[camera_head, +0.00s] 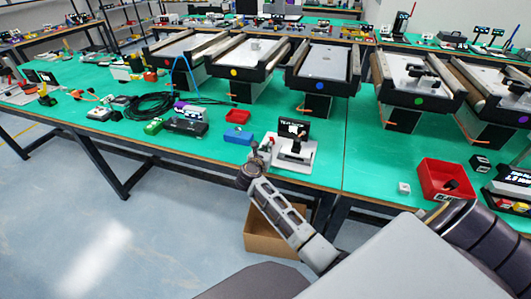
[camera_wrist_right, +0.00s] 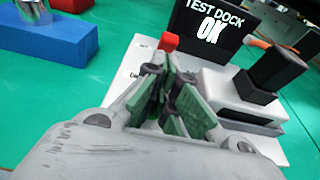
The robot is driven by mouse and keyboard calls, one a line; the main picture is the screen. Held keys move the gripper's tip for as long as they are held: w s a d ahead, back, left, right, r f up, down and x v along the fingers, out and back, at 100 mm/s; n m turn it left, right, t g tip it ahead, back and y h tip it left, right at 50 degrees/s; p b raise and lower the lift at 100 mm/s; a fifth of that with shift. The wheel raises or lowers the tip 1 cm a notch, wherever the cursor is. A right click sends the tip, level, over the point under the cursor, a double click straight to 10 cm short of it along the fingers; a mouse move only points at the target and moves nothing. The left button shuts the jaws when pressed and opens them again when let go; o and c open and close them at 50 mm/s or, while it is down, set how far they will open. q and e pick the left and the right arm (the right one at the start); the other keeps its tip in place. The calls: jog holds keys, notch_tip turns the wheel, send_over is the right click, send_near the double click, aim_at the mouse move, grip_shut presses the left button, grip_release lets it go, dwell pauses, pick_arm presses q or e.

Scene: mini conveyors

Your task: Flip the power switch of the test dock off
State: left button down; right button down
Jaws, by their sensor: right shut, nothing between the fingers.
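The test dock (camera_head: 301,164) is a white base plate near the front edge of the green table. Its black screen (camera_head: 293,129) stands at the back and reads "TEST DOCK OK" in the right wrist view (camera_wrist_right: 205,30). A red piece (camera_wrist_right: 168,42), perhaps the switch, shows left of the screen, just beyond my fingertips. A black upright block (camera_wrist_right: 272,75) sits on the dock's right part. My right gripper (camera_head: 262,150) is shut and empty at the dock's left side; its green-padded fingers (camera_wrist_right: 172,88) hide part of the plate. I cannot tell whether it touches the red piece. My left gripper is not in view.
A blue block (camera_head: 238,135) lies left of the dock. A dark device (camera_head: 186,127) and a black cable coil (camera_head: 149,106) are farther left. Mini conveyors (camera_head: 325,65) stand behind. A red bin (camera_head: 433,181) is at right.

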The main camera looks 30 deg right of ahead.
jog(key=shift+w+d+f, duration=0.15)
jog(key=shift+w+d, duration=0.15)
jog(key=shift+d, duration=0.05)
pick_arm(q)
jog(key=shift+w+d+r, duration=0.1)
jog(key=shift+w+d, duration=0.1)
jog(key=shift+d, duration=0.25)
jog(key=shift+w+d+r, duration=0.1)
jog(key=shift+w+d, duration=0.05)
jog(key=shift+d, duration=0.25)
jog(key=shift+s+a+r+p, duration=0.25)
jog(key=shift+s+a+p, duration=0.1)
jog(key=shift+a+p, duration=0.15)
pick_arm(e)
jog(key=shift+r, duration=0.2)
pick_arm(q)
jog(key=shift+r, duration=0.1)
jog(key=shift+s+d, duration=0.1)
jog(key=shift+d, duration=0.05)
pick_arm(e)
jog(key=shift+r+y, duration=0.1)
jog(key=shift+y, duration=0.2)
